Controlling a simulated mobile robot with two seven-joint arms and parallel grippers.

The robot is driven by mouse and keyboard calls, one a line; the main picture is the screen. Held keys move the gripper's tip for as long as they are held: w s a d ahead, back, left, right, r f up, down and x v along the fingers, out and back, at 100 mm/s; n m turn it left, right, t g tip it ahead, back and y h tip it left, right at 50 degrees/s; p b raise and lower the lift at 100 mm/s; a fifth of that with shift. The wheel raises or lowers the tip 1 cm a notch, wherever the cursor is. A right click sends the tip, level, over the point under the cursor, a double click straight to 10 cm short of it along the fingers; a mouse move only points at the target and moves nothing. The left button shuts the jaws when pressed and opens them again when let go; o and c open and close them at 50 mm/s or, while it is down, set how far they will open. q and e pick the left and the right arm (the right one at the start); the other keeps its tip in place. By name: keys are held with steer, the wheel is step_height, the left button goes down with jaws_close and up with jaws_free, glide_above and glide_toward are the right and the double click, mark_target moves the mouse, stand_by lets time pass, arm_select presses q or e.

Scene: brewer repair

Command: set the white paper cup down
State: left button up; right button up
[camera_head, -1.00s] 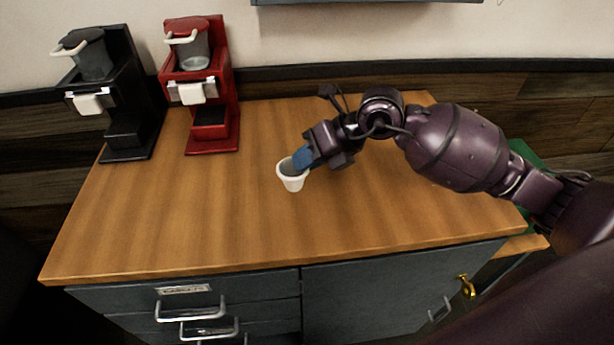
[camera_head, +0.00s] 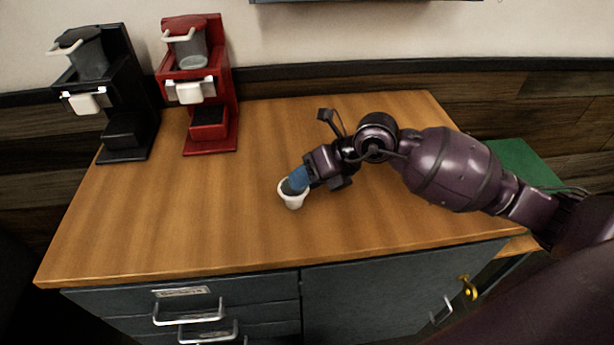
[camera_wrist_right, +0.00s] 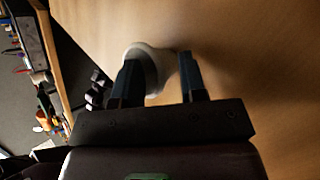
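The white paper cup (camera_head: 293,199) is above or on the front middle of the wooden counter top (camera_head: 180,225), upright or slightly tilted. I cannot tell whether its base touches the wood. My right gripper (camera_head: 296,181) reaches in from the right, its blue fingers at the cup's rim, hiding part of the opening. In the right wrist view the cup (camera_wrist_right: 158,62) sits between the two fingertips (camera_wrist_right: 162,72), which are apart with the cup between them; the left finger covers part of it. My left gripper is not in view.
A black coffee brewer (camera_head: 125,100) and a red coffee brewer (camera_head: 208,115) stand at the back left. The counter around the cup is clear. The counter's front edge lies over grey drawers (camera_head: 195,312). A green surface (camera_head: 525,165) is at the right.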

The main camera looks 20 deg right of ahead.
steer(key=shift+r, duration=0.2)
steer(key=p+v, duration=0.1)
steer(key=v, duration=1.1)
